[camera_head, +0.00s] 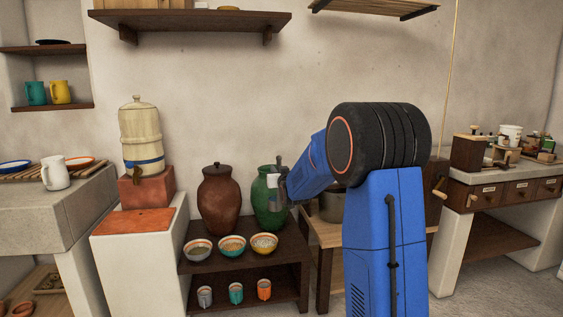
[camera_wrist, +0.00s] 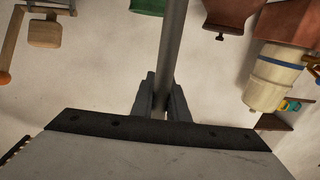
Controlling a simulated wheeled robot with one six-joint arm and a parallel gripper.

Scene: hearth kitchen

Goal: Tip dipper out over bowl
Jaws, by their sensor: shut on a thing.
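My gripper (camera_wrist: 162,100) is shut on a grey rod, the handle of the dipper (camera_wrist: 174,45), in the wrist view. The handle runs up out of the top of that view, so the dipper's cup and its contents are hidden there. In the head view my gripper (camera_head: 282,178) is in front of the green jar, and the dipper cannot be made out clearly. Three bowls stand in a row on the dark shelf's top: a left bowl (camera_head: 198,251), a middle bowl (camera_head: 232,247) and a right bowl (camera_head: 264,245). My gripper is above and right of them in the picture.
A brown lidded jar (camera_head: 220,198) and a green jar (camera_head: 266,205) stand behind the bowls. Several cups (camera_head: 236,293) stand on the lower shelf. A metal pot (camera_head: 331,207) is partly hidden behind my arm. A cream water dispenser (camera_head: 142,140) stands at left.

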